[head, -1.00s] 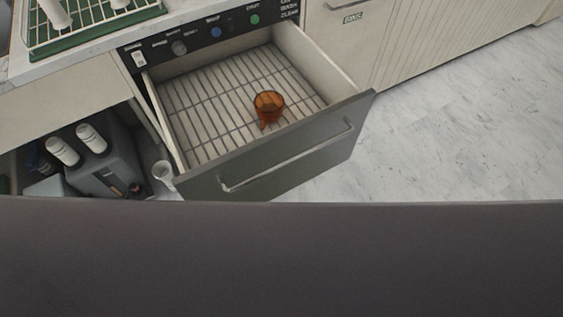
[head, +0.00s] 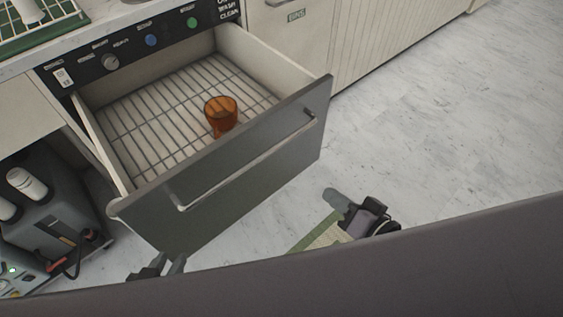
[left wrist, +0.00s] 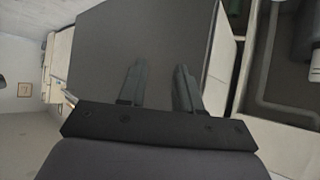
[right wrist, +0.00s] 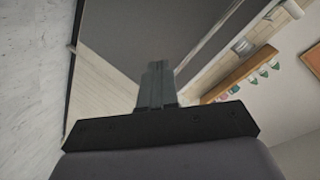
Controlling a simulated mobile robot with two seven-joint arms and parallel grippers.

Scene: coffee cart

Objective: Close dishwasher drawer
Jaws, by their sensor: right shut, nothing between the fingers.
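The dishwasher drawer (head: 215,175) is pulled out, with a grey front, a bar handle (head: 250,165) and a wire rack (head: 150,115) inside. An orange-brown cup (head: 221,113) stands on the rack. My left gripper (head: 160,266) is below the left part of the drawer front, apart from the handle; in the left wrist view its fingers (left wrist: 158,88) are spread and empty before a grey panel. My right gripper (head: 335,198) is low, in front of the drawer's right end; in the right wrist view its fingers (right wrist: 155,85) are together, holding nothing.
The control panel (head: 130,45) with knobs is above the drawer. A grey machine (head: 50,215) with white-capped bottles stands at lower left. A green dish rack (head: 40,30) is on the counter. The pale marble floor (head: 430,110) at right is clear.

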